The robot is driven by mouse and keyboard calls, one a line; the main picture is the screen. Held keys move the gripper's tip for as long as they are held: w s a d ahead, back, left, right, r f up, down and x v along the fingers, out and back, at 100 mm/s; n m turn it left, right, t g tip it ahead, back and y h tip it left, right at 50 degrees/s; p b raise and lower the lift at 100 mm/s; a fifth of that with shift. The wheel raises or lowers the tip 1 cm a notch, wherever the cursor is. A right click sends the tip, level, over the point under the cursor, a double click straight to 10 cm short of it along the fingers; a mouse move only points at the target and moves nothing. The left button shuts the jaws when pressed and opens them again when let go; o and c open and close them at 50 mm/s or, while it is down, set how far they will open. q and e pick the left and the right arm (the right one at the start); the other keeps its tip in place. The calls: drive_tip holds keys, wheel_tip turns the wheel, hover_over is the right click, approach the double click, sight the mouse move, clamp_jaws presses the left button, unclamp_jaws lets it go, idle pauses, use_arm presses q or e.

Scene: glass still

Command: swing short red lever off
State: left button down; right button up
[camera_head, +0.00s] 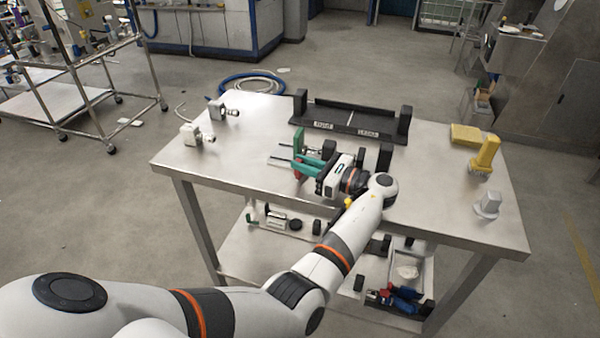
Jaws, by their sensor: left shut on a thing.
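A green bracket-like fixture (298,142) stands near the middle of the steel table (240,125). A small red part (299,173), which looks like the short red lever, shows low at the fixture's front left. Most of it is hidden by my left gripper. My left gripper (308,168) reaches in from the front right of the fixture and is shut at the red part. The exact contact and the lever's angle are too small to tell. My right gripper is not in view.
A long black rack (350,118) stands behind the fixture. Grey-white fittings (191,133) sit at the left, a yellow clamp-like piece (485,155) and a grey fitting (487,205) at the right. A lower shelf (240,250) holds loose parts. The table's right-centre is clear.

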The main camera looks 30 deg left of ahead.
use_arm(q)
drive_tip(key=shift+w+d+n+g+h+b, duration=0.15)
drive_tip(key=shift+d+n+g+b, duration=0.1)
drive_tip(key=shift+n+g+b, duration=0.5)
drive_tip(key=shift+w+d+n+g+h+b, duration=0.15)
drive_tip(key=shift+n+g+b, duration=0.3)
drive_tip(key=shift+g, duration=0.5)
drive_tip(key=shift+s, duration=0.1)
drive_tip(key=c, duration=1.3)
unclamp_jaws()
